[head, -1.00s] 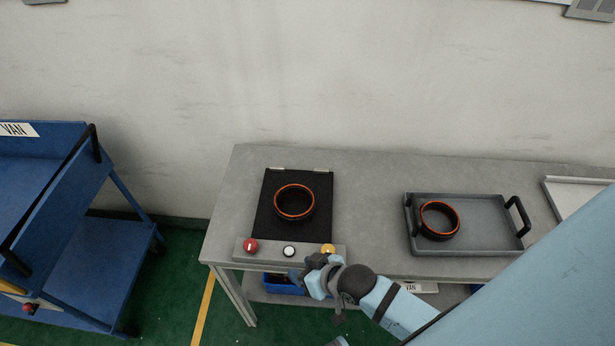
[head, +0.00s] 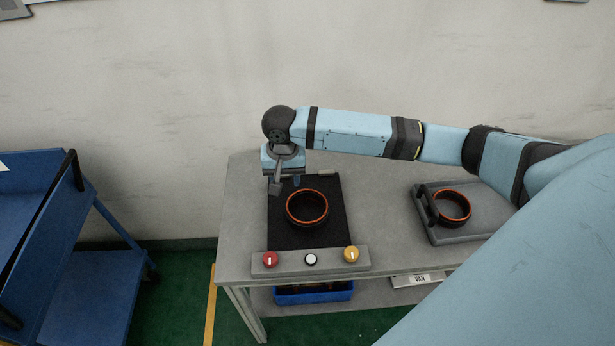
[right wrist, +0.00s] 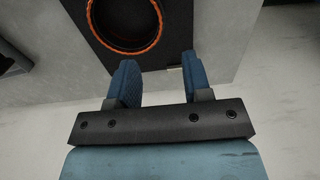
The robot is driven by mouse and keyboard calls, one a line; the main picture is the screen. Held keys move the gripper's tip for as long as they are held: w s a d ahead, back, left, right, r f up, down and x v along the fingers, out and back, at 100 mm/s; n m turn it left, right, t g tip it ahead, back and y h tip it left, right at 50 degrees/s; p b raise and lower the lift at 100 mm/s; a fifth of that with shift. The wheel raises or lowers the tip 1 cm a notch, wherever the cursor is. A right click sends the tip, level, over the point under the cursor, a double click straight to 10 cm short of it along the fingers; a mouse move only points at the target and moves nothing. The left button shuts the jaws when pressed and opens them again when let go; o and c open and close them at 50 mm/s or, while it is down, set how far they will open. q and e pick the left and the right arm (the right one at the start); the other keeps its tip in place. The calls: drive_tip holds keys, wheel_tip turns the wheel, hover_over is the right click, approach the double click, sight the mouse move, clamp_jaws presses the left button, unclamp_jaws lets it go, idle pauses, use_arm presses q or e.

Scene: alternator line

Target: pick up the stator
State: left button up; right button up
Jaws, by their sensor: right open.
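One stator, a black ring with an orange rim (head: 307,222), lies on the black mat (head: 285,238) of the button station. A second stator (head: 467,218) sits in the grey tray (head: 455,238) to the right. My right gripper (head: 285,183) hangs above the mat's far left edge, behind the first stator. In the right wrist view its two blue fingers (right wrist: 160,75) are apart with nothing between them. The first stator (right wrist: 125,50) shows there just beyond the fingertips, cut off by the top edge. My left gripper does not show.
A red button (head: 270,259), a white button (head: 311,259) and a yellow button (head: 351,255) line the station's front. The wall stands behind the table. A blue cart (head: 85,300) is at left. The tabletop between mat and tray is clear.

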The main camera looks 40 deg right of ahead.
sight(287, 206)
wheel_tip(287, 206, down, 8)
drive_tip(key=shift+f, duration=0.2)
drive_tip(key=shift+a+f+p, duration=0.1)
drive_tip(key=shift+f+p, duration=0.3)
drive_tip(key=shift+f, duration=2.2)
clamp_jaws()
drive_tip(key=shift+r, duration=0.15)
